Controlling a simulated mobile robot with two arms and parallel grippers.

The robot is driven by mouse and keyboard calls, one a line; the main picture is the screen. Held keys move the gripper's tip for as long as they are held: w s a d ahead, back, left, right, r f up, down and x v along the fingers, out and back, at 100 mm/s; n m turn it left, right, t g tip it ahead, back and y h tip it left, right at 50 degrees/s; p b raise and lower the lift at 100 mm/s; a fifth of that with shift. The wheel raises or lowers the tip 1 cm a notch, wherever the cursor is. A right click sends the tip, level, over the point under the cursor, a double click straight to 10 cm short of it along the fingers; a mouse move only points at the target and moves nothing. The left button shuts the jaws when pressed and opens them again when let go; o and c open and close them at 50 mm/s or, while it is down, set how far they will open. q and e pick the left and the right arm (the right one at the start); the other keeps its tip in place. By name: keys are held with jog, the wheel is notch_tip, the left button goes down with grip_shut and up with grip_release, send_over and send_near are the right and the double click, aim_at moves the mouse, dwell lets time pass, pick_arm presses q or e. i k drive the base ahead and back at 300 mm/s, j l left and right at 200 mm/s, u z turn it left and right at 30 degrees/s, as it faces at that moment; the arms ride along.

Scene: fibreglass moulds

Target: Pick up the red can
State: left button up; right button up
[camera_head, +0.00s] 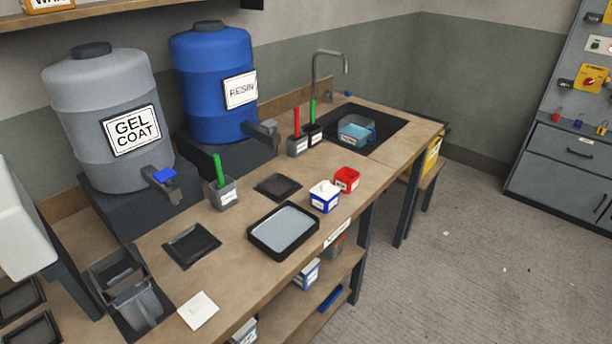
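A small red can (347,180), squarish with a white label, stands upright on the wooden workbench (380,185) near its front edge. A blue and white can (324,197) stands close to its left, a little nearer to me. Neither of my grippers is in view.
A black tray (283,230) lies left of the cans. A sink with a clear blue container (356,131) is behind right. Grey (100,120) and blue (212,80) drums stand at the back. Cups with red and green handles (304,140) stand behind. Bench right of the red can is clear.

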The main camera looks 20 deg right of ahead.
aim_at(347, 178)
jog(key=l+u, duration=0.3)
jog(key=l, duration=0.55)
jog(key=l+u, duration=0.35)
jog(key=l, duration=0.55)
jog(key=l+u, duration=0.3)
jog(key=l, duration=0.55)
jog(key=k, duration=0.05)
